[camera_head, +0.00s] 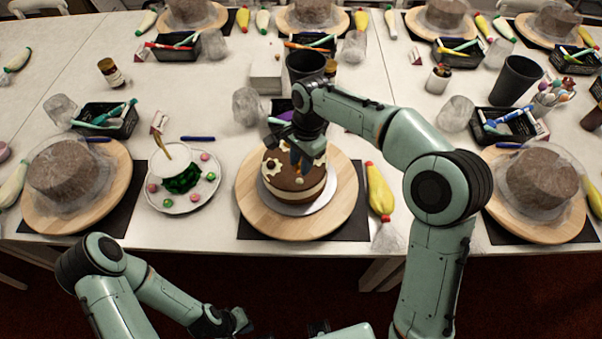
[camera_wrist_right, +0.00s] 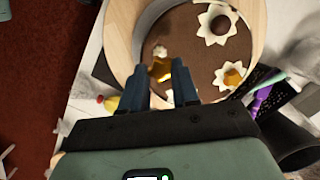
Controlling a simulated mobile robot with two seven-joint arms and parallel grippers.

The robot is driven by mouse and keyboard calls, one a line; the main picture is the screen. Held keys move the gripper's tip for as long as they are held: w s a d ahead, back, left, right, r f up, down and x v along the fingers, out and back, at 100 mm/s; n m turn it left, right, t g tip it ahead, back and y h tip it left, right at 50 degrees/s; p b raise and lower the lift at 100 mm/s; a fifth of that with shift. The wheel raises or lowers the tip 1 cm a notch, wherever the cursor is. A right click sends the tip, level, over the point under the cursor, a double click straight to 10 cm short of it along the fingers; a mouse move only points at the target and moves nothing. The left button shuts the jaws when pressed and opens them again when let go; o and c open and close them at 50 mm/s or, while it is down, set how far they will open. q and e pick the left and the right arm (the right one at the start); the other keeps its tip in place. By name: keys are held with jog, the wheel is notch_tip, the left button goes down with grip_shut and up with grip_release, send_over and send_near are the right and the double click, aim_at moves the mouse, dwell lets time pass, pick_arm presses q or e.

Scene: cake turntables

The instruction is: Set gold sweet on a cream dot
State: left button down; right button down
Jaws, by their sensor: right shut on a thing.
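The chocolate cake (camera_head: 288,192) stands on a round wooden turntable (camera_head: 258,215), with white cream flowers on its brown top. My right gripper (camera_wrist_right: 167,84) is shut on a gold sweet (camera_wrist_right: 160,69), held at the cake top. A small cream dot (camera_wrist_right: 159,51) shows just beyond this sweet in the wrist view. Whether the sweet touches the dot I cannot tell. Another gold sweet (camera_wrist_right: 232,77) sits on cream at the right of the cake top. A cream flower (camera_wrist_right: 217,25) has a dark sweet on it. My left gripper (camera_head: 242,320) is low at the front, away from the cake; its jaw opening is unclear.
A plate (camera_head: 180,207) with pink and green sweets and a white cup stands left of the cake. A yellow piping bag (camera_head: 379,192) lies to its right. A dark cup (camera_head: 305,66) stands behind. Wrapped cakes (camera_head: 68,172) on boards stand at both sides.

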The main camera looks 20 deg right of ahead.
aim_at(301, 181)
pick_arm(q)
jog(key=shift+s+f, duration=0.25)
jog(key=shift+f, duration=0.1)
pick_arm(e)
notch_tip(301, 181, down, 5)
jog(key=shift+f, duration=0.2)
jog(key=shift+f+b, duration=0.2)
jog(key=shift+b, duration=0.1)
jog(key=c, duration=0.8)
grip_release()
jog(key=shift+c, duration=0.2)
jog(key=shift+r, duration=0.15)
pick_arm(q)
jog(key=shift+w+r+p, duration=0.9)
jog(key=shift+r+p, duration=0.05)
jog(key=shift+r, duration=0.2)
pick_arm(e)
notch_tip(301, 181, up, 12)
jog(key=d, duration=0.1)
jog(key=shift+w+d, duration=0.2)
jog(key=shift+d, duration=0.05)
